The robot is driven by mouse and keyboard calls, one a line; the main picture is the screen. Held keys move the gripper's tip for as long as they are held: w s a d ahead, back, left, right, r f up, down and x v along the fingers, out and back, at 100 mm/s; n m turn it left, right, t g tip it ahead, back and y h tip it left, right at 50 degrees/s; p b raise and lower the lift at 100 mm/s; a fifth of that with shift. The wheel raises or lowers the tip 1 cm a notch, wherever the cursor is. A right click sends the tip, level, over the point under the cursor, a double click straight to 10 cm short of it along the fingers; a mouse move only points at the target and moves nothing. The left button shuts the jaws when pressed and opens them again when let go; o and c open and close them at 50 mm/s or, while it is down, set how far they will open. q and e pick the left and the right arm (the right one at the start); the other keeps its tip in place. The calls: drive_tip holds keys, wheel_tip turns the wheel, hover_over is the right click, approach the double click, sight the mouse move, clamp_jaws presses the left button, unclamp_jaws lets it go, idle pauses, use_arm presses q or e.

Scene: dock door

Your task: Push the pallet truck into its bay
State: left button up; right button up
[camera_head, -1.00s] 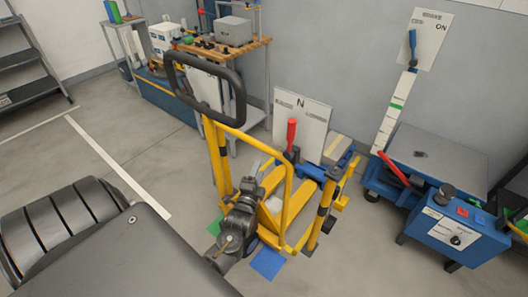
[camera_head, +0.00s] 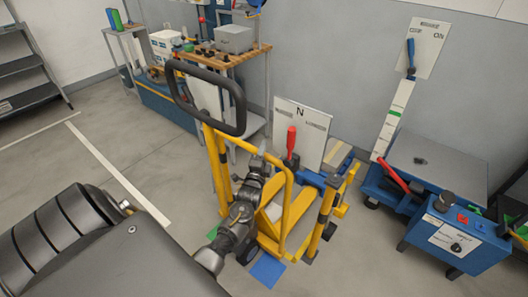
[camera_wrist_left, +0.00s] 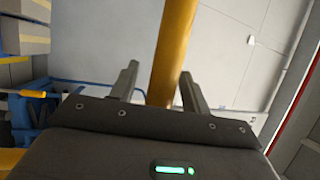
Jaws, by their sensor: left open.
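The yellow pallet truck (camera_head: 214,165) with a black loop handle (camera_head: 242,112) stands in the middle of the head view, upright. My left gripper (camera_head: 265,160) reaches in among the truck's yellow bars, behind the handle. In the left wrist view a yellow bar (camera_wrist_left: 172,45) runs between the two fingers of the open gripper (camera_wrist_left: 159,70). I cannot tell whether the fingers touch it. A white board marked N (camera_head: 301,128) stands beyond the truck against the wall. A blue floor patch (camera_head: 267,270) and a green one lie beside the truck. My right gripper is out of view.
A blue lift table (camera_head: 440,165) with a control box (camera_head: 455,235) stands at the right. A workbench (camera_head: 225,55) is behind at the wall. Dark shelves (camera_head: 30,75) are at the far left. The floor at left, with a white line (camera_head: 115,170), is clear.

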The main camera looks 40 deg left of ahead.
use_arm(q)
drive_tip(key=shift+w+a, duration=0.1)
drive_tip(key=shift+w, duration=0.05)
clamp_jaws()
idle(0.4)
